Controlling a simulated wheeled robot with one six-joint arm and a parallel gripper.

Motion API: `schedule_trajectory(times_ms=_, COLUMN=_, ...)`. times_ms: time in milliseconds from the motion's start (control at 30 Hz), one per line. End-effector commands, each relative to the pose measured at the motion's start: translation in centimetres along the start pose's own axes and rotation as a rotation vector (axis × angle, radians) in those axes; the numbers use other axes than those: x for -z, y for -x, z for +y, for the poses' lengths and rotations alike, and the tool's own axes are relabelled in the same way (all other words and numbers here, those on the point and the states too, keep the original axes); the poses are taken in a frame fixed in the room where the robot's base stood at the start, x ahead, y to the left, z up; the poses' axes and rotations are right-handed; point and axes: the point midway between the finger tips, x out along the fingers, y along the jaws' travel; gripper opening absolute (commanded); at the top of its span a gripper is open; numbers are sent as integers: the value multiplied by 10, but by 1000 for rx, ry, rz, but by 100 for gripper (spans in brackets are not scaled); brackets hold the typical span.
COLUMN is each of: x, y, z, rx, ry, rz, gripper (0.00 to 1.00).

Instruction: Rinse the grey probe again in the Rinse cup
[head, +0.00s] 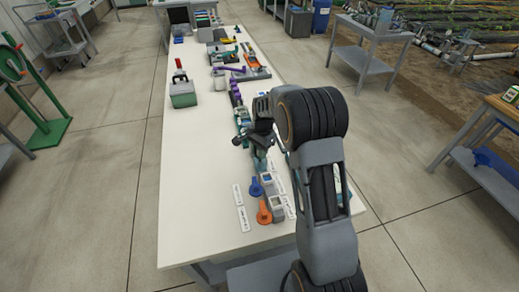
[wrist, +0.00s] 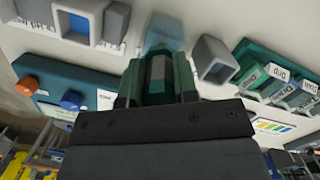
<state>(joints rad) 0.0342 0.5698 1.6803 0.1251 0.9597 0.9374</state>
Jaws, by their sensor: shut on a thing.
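My gripper (head: 258,140) is over the near part of the long white table (head: 200,190), pointing down. In the wrist view, its green fingers (wrist: 158,80) are shut on a grey, faceted piece, which I take to be the grey probe (wrist: 158,72). The probe's lower end is hidden or blends with what lies beyond it. A translucent blue cup (wrist: 163,32) shows just beyond the probe; I cannot read a label on it, so I cannot tell if it is the Rinse cup. I cannot tell whether the probe is inside the cup or above it.
A grey square holder (wrist: 213,58) stands close to the cup. Teal labelled blocks (wrist: 275,80) are at the right of the wrist view. A green-grey box (head: 183,93) stands farther back.

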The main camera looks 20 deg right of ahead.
Motion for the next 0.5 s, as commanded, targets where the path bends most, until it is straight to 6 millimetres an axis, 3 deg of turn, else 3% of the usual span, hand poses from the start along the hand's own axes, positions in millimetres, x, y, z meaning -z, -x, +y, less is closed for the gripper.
schedule_trajectory(times_ms=500, x=-1, y=13, z=0, rx=1, ry=0, rz=1, gripper=0)
